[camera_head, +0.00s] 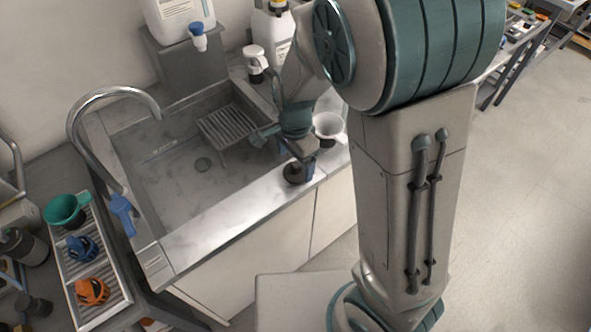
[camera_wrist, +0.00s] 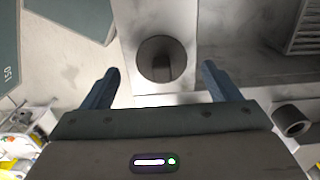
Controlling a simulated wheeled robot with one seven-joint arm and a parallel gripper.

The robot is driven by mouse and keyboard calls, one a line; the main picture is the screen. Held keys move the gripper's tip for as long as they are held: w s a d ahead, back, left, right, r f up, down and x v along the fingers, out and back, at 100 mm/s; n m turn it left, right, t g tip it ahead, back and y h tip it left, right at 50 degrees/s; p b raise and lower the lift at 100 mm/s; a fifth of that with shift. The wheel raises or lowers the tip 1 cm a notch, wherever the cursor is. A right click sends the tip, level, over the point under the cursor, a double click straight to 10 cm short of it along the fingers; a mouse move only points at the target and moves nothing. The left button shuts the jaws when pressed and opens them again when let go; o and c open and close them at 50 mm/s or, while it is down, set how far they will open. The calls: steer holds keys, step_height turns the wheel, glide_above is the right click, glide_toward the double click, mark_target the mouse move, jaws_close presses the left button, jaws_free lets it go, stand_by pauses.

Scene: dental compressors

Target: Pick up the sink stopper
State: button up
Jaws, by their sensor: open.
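The sink stopper (camera_head: 294,175) is a dark round piece with a raised grip on top. It sits on the pale front rim of the sink (camera_head: 222,235). In the wrist view the stopper (camera_wrist: 161,60) lies between my two blue fingers, slightly beyond the line of their tips. My gripper (camera_head: 303,166) is above the front rim, close to the stopper. The fingers (camera_wrist: 159,72) are open, with a gap on each side of the stopper. In the head view my wrist and fingers cover part of it.
A curved faucet (camera_head: 113,93) stands at the sink's left. A slatted rack (camera_head: 232,127) sits in the basin. A white funnel-shaped cup (camera_head: 327,126) is right of my gripper. A tray (camera_head: 98,262) with coloured parts is at left.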

mark_target(295, 165)
step_height(295, 165, down, 3)
steer(key=shift+f, duration=0.15)
steer(key=c, duration=1.1)
